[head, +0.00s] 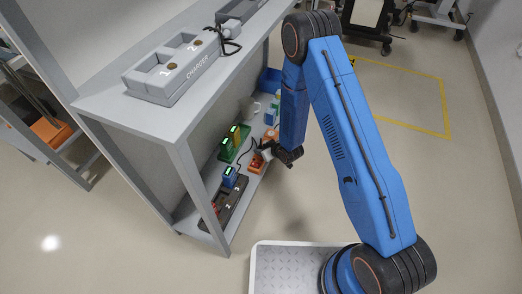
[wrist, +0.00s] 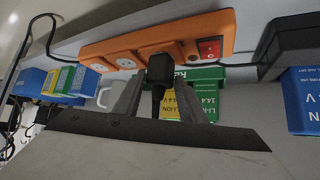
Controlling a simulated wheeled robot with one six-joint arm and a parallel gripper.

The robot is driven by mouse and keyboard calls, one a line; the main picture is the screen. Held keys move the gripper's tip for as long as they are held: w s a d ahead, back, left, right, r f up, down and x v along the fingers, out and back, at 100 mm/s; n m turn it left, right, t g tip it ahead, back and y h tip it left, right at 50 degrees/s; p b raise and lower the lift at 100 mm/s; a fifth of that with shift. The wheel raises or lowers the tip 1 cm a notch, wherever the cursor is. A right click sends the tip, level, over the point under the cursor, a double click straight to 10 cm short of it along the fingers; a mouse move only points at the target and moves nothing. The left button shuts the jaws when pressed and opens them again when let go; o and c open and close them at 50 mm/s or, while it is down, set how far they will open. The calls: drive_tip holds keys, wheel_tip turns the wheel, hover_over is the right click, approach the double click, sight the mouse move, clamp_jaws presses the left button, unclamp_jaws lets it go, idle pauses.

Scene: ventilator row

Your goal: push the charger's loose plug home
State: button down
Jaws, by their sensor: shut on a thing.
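An orange power strip (wrist: 150,42) with round white sockets and a red switch (wrist: 210,47) lies across the wrist view. A black plug (wrist: 159,72) is between my gripper's two fingers (wrist: 160,84), which are shut on it. The plug's front overlaps the strip's edge near a socket; how far in it sits is hidden. In the head view my gripper (head: 289,155) is at the lower shelf, beside the orange strip (head: 256,162). A grey charger (head: 172,78) marked CHARGER, with bays 1 and 2, stands on the upper shelf.
The lower shelf also holds a green box (head: 233,143), a dark charger with a blue battery (head: 229,176) and a blue bin (head: 270,79). A white mug (wrist: 106,88) shows in the wrist view. A white tray (head: 262,262) is below. The upper shelf (head: 160,118) overhangs the lower one.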

idle(0.4)
drive_tip(key=c, duration=1)
unclamp_jaws()
drive_tip(key=shift+c, duration=0.2)
drive_tip(key=v, duration=1.7)
drive_tip(key=shift+s+d+r, duration=0.1)
drive_tip(key=shift+d+r, duration=0.05)
drive_tip(key=shift+d, duration=0.05)
